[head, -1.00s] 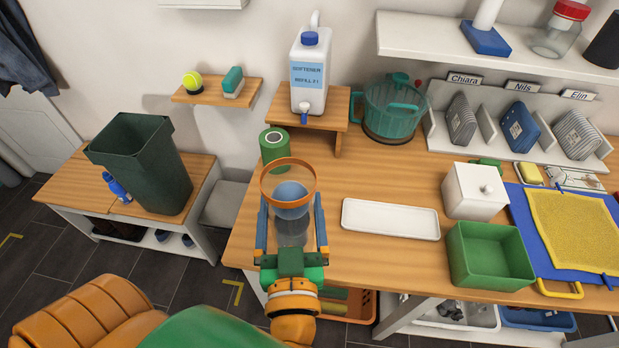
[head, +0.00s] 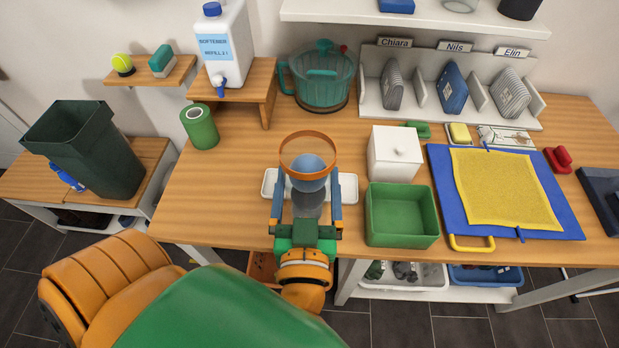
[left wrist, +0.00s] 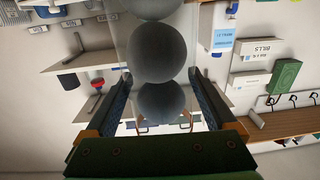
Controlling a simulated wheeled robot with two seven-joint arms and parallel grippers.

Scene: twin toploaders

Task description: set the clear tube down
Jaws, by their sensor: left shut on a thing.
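The clear tube (head: 309,150) has an orange rim at its open top and holds a blue ball with greyer balls below. My left gripper (head: 307,190) is shut on the tube, one finger on each side, and holds it over the front of the table. In the left wrist view the tube (left wrist: 120,40) stands between the fingers (left wrist: 160,78), with dark round balls stacked inside. The tube's lower end is hidden by the gripper in the head view, so I cannot tell how high it is. My right gripper is not in view.
A white tray (head: 349,192) lies behind the tube, partly covered. A green roll (head: 201,128) stands back left. Bare tabletop (head: 215,195) lies left.

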